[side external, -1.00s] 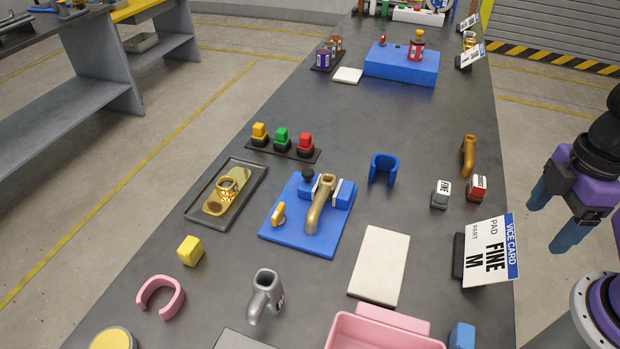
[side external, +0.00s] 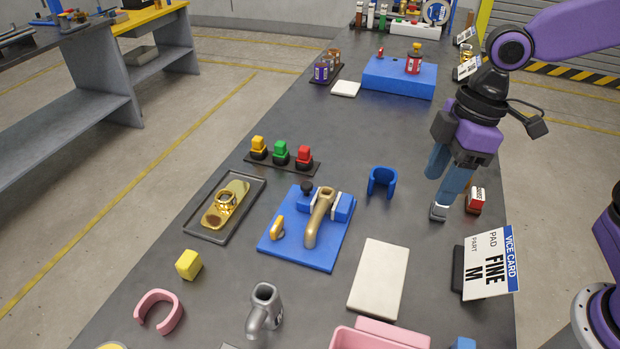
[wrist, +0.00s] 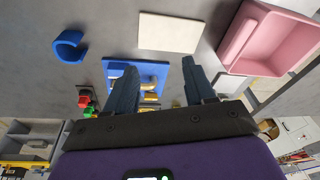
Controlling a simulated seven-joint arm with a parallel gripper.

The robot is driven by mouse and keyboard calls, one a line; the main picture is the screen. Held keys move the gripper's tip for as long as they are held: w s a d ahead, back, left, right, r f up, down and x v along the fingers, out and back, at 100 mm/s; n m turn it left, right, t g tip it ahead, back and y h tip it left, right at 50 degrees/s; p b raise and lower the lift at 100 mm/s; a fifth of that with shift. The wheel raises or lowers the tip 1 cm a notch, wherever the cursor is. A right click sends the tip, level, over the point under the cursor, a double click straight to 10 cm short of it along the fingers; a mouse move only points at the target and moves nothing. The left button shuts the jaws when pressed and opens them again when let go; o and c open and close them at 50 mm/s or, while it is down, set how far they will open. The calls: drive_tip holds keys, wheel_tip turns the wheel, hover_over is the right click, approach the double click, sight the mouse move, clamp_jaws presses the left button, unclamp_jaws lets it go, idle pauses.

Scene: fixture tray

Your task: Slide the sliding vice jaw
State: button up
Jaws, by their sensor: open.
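The blue vice (side external: 285,252) lies flat in the middle of the bench, with blue blocks and pale jaw plates (side external: 337,205) on its far side. A bronze tube part (side external: 318,222) sits between the plates. A black knob (side external: 307,187) and a yellow lever (side external: 277,228) are also on it. I cannot tell which block slides. My gripper (side external: 446,192) is open and empty, right of the vice and near the grey FINE pad block (side external: 438,212); I cannot tell whether they touch. In the wrist view the vice (wrist: 118,70) shows partly between my fingers (wrist: 157,82).
A tilted vice card (side external: 490,262) reads "PAD FINE, PART M". A red-topped block (side external: 475,200) stands by my gripper. A blue U-shaped piece (side external: 383,182) stands between gripper and vice. A white plate (side external: 379,280) and pink bin (side external: 375,338) lie nearer.

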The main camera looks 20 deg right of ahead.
drive_tip(key=w+a+r+y, duration=0.1)
drive_tip(key=w+a, duration=0.4)
drive_tip(key=w, duration=0.7)
drive_tip(key=t, duration=0.1)
approach(307, 184)
drive_tip(key=shift+n+y, duration=0.3)
drive_tip(key=shift+y, duration=0.1)
drive_tip(key=x, duration=0.8)
drive_tip(key=shift+d+f, duration=0.2)
drive_tip(key=shift+d, duration=0.1)
